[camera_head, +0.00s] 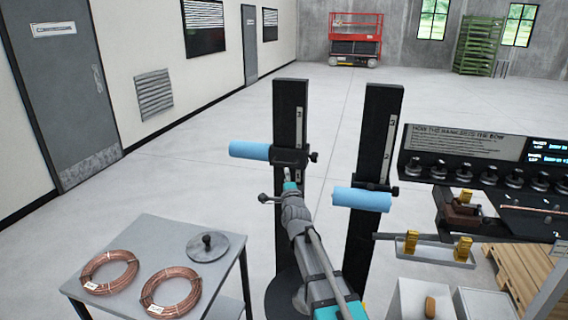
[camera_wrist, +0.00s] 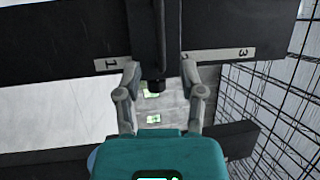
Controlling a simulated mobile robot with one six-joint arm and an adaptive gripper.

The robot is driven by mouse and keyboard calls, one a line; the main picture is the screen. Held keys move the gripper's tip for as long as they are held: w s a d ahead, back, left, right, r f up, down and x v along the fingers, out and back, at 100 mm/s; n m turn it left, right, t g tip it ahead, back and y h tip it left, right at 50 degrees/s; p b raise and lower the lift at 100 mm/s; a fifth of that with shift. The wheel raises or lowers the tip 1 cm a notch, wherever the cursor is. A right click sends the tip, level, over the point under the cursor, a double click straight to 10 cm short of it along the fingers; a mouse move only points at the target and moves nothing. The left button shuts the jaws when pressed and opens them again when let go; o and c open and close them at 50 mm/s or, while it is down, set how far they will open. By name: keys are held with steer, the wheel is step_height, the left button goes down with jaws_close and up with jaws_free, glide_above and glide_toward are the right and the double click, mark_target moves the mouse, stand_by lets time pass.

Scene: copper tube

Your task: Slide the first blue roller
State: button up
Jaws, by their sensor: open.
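A blue roller (camera_head: 250,150) sticks out to the left from a black clamp (camera_head: 290,157) on the left black post (camera_head: 290,112). A second blue roller (camera_head: 362,199) sits lower on the right black post (camera_head: 384,125). My gripper (camera_head: 288,174) is just below the left post's clamp, partly hidden by my own arm. In the wrist view my gripper (camera_wrist: 160,75) is open, with one finger on each side of a dark rod (camera_wrist: 157,84). I cannot tell whether the fingers touch it. Post scale labels 1 (camera_wrist: 110,64) and 3 (camera_wrist: 243,54) show there.
A grey table (camera_head: 150,245) at the lower left holds two copper coils (camera_head: 110,271) and a round lidded disc (camera_head: 207,246). A dark workbench panel (camera_head: 480,160) with knobs and a tray (camera_head: 435,250) stand at the right. The floor behind the posts is open.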

mark_target(284, 163)
steer(key=p+x, duration=0.1)
steer(key=x, duration=0.7)
jaws_close()
stand_by(0.3)
